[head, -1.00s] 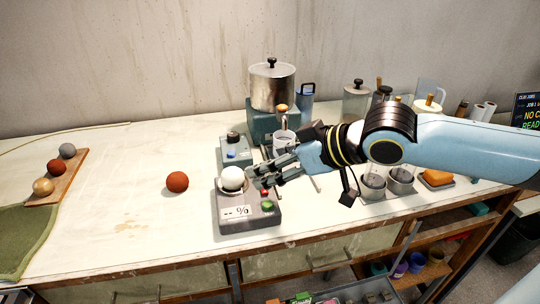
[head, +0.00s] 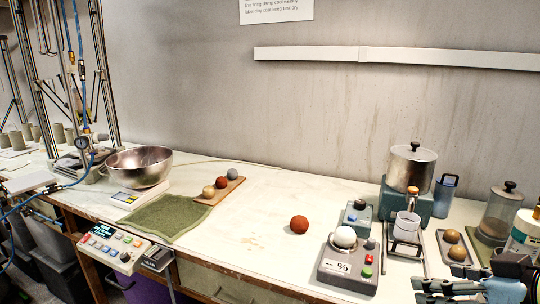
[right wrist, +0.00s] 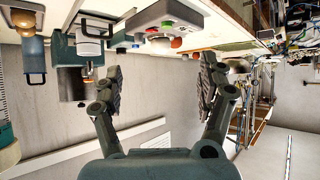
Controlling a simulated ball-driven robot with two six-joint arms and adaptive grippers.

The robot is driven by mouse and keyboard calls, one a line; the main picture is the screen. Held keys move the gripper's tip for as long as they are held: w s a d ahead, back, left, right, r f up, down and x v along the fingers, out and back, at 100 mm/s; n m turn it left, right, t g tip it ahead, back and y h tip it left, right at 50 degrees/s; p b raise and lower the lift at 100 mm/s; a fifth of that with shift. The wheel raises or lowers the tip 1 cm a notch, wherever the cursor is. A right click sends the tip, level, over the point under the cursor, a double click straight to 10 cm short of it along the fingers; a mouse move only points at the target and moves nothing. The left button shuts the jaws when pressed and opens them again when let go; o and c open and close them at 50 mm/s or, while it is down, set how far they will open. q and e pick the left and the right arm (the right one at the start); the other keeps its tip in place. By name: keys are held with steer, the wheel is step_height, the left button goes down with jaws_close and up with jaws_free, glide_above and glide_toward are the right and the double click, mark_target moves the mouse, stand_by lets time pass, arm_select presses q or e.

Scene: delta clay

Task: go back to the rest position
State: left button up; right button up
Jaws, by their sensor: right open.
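My right gripper (head: 450,287) is at the lower right of the head view, partly cut off by the frame edge. In the right wrist view it (right wrist: 160,85) is open, its two dark fingers wide apart with nothing between them. It is to the right of the grey meter box (head: 347,268), which has a white ball (head: 345,237) on top, and apart from it. My left gripper is not in view.
A red-brown ball (head: 299,225) lies on the bench. A board (head: 232,190) with 3 balls, a green cloth (head: 165,218) and a steel bowl (head: 140,166) are further left.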

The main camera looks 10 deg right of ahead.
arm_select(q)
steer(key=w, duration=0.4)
arm_select(e)
steer(key=s+a+f+m+g+h, duration=0.1)
steer(key=s+a+g+h, duration=0.2)
steer(key=s, duration=0.5)
steer(key=s+a+f+m+g, duration=0.1)
steer(key=s+a+f+g, duration=0.2)
steer(key=s, duration=0.6)
step_height(320, 180, down, 33)
steer(key=s+d+g+b, duration=0.2)
steer(key=d+g+b, duration=0.1)
steer(key=b, duration=0.5)
arm_select(q)
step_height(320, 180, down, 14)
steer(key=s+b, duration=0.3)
steer(key=b, duration=0.3)
arm_select(e)
steer(key=s+f+g, duration=0.1)
steer(key=s+f, duration=1.7)
steer(key=f, duration=0.4)
steer(key=shift+s+d+f, duration=0.25)
steer(key=shift+d+f, duration=0.1)
steer(key=shift+d, duration=0.05)
